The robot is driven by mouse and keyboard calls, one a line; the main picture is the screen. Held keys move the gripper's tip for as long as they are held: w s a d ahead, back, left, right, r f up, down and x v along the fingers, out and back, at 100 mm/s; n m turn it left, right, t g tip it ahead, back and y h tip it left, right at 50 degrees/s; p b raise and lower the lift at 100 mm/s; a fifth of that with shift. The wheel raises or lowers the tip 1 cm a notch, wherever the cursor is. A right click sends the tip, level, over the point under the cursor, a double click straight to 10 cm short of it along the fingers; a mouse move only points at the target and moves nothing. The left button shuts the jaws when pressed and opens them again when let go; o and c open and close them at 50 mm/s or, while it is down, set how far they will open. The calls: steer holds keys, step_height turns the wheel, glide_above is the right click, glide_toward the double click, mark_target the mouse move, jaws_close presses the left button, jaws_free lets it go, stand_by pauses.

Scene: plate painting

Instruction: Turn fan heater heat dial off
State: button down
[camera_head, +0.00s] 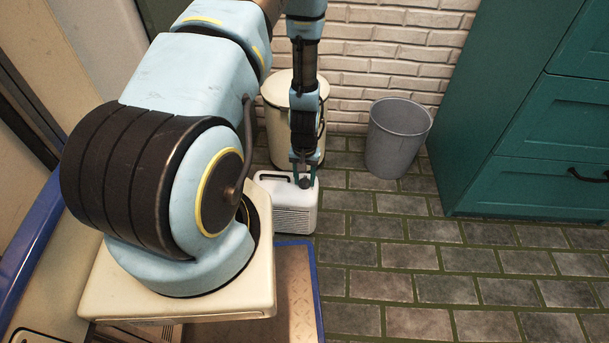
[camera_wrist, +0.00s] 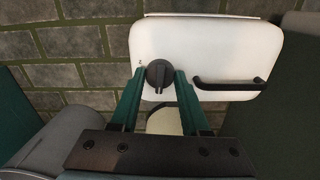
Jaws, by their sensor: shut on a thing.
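The fan heater (camera_head: 296,212) is a small white box with a grille on its front. It stands on the tiled floor just beyond my base. Its black heat dial (camera_wrist: 159,75) is on the top face, beside a black carry handle (camera_wrist: 229,85). My gripper (camera_head: 304,180) points down at the heater's top. In the wrist view the green fingers of my gripper (camera_wrist: 160,78) sit one on each side of the dial and are shut on it.
A cream bin (camera_head: 280,130) stands right behind the heater, against a white brick wall (camera_head: 375,50). A grey bucket (camera_head: 397,138) stands to the right. Green drawers (camera_head: 545,130) line the right side. The tiled floor (camera_head: 410,265) at front right is clear.

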mark_target(305, 179)
steer(key=shift+n, duration=0.6)
steer(key=shift+c, duration=1.8)
jaws_free()
step_height(305, 179, up, 11)
steer(key=p, duration=0.3)
steer(key=shift+f, duration=0.1)
